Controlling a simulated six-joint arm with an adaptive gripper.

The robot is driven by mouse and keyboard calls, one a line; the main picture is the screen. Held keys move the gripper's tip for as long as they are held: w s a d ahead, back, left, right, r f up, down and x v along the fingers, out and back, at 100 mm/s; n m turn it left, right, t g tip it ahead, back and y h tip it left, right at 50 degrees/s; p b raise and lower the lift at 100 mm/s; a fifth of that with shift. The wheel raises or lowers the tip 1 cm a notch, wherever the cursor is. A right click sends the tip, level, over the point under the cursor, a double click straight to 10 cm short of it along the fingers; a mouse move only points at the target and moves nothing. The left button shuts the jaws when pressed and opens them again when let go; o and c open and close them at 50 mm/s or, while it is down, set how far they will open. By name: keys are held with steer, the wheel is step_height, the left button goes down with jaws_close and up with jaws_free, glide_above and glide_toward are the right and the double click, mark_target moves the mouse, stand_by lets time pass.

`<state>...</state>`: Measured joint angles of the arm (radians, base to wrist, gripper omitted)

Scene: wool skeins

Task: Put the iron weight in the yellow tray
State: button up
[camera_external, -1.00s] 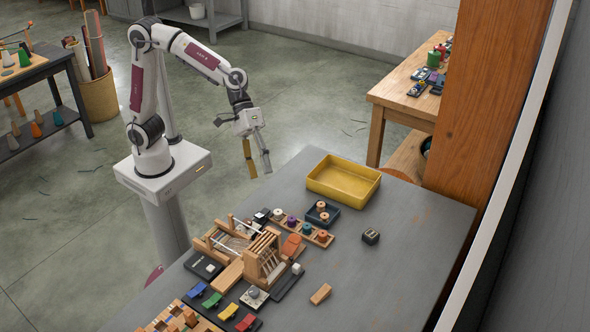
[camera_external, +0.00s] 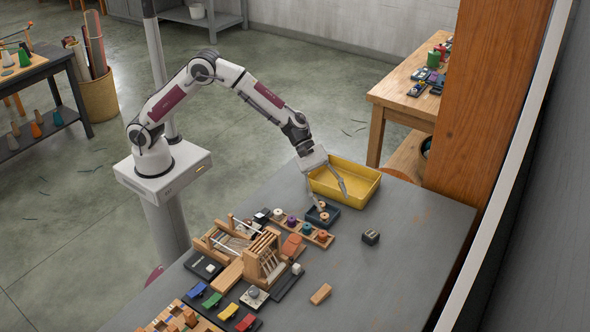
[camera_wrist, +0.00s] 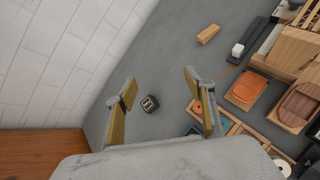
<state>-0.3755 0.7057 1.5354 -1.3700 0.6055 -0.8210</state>
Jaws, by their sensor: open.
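The iron weight, a small dark block (camera_external: 371,237) with a light marking on top, sits alone on the grey table, right of the thread spools. It also shows in the wrist view (camera_wrist: 149,103), ahead of and between the fingers but apart from them. The yellow tray (camera_external: 367,193) stands at the table's back edge, up and left of the weight; its left part is partly hidden by my gripper. My gripper (camera_external: 334,199) is open and empty, over the front left of the tray and a small dark spool tray. Its fingers also show in the wrist view (camera_wrist: 160,84).
A wooden block (camera_external: 320,294) lies on the table in front. A small loom (camera_external: 262,258), spool racks and coloured pieces crowd the left side. The table right of the weight is clear. A wooden post (camera_external: 490,110) rises behind the right edge.

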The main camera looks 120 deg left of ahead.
mark_target(370, 232)
steer(key=w+a+f+n, duration=0.1)
steer(key=a+f+n, duration=0.1)
steer(key=a+f, duration=0.1)
steer(key=w+a+f+n+y, duration=0.1)
steer(key=w+a+f+n, duration=0.1)
steer(key=f, duration=0.4)
steer(key=w+a+f+n+t+y, duration=0.1)
steer(key=a+f+n, duration=0.2)
steer(key=a, duration=0.3)
steer(key=shift+w+f+n, duration=0.3)
steer(key=shift+f, duration=0.4)
steer(key=shift+w+f, duration=0.1)
steer(key=shift+w, duration=0.05)
steer(key=shift+x, duration=1.15)
steer(key=shift+w+d, duration=0.1)
steer(key=shift+x, duration=2.5)
jaws_close()
